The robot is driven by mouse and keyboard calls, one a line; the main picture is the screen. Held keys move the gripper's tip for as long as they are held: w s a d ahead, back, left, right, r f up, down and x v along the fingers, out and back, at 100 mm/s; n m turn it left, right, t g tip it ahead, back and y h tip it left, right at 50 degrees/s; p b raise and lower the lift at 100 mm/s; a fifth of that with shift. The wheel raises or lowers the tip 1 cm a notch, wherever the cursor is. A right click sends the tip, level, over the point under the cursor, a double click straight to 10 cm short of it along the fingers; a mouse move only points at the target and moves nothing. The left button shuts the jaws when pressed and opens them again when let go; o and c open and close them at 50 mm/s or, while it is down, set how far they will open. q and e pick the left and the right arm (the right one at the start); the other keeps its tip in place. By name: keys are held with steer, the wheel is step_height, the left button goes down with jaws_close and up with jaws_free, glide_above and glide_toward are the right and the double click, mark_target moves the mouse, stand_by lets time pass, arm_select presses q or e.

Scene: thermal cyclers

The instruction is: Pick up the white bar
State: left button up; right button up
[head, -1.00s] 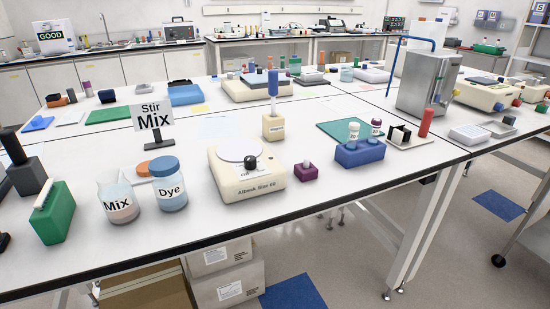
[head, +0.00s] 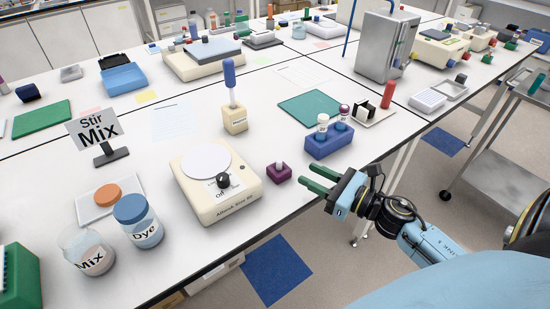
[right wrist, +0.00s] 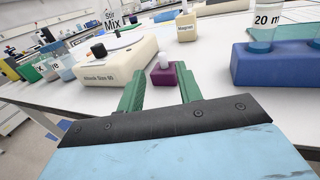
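The small white bar (head: 280,166) stands out of the top of a purple block (head: 279,175) near the front of the bench, right of the stirrer. In the right wrist view the white bar (right wrist: 163,61) shows upright in the purple block (right wrist: 176,78), beyond my fingertips. My right gripper (head: 308,177) has green fingers spread apart with nothing between them. It is at the bench's front edge, a little right of the purple block and pointing towards it. My right gripper (right wrist: 160,70) shows open in the wrist view too. My left gripper is not in view.
The cream stirrer (head: 215,185) stands left of the purple block. A blue rack (head: 328,143) with two capped vials stands behind and right of it, close to my gripper. A cream holder (head: 235,120) with a blue-handled tool is further back. Bare bench lies around the block.

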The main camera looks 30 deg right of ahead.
mark_target(280, 161)
steer(key=x, duration=0.5)
steer(key=shift+w+a+p, duration=0.15)
steer(key=shift+w+p, duration=0.15)
steer(key=shift+p, duration=0.1)
steer(key=shift+f+p+x, duration=0.15)
steer(key=shift+f+x, duration=0.05)
steer(key=shift+x, duration=0.95)
steer(key=shift+f+p+x, duration=0.15)
steer(key=shift+f+x, duration=0.05)
steer(key=shift+x, duration=0.95)
jaws_close()
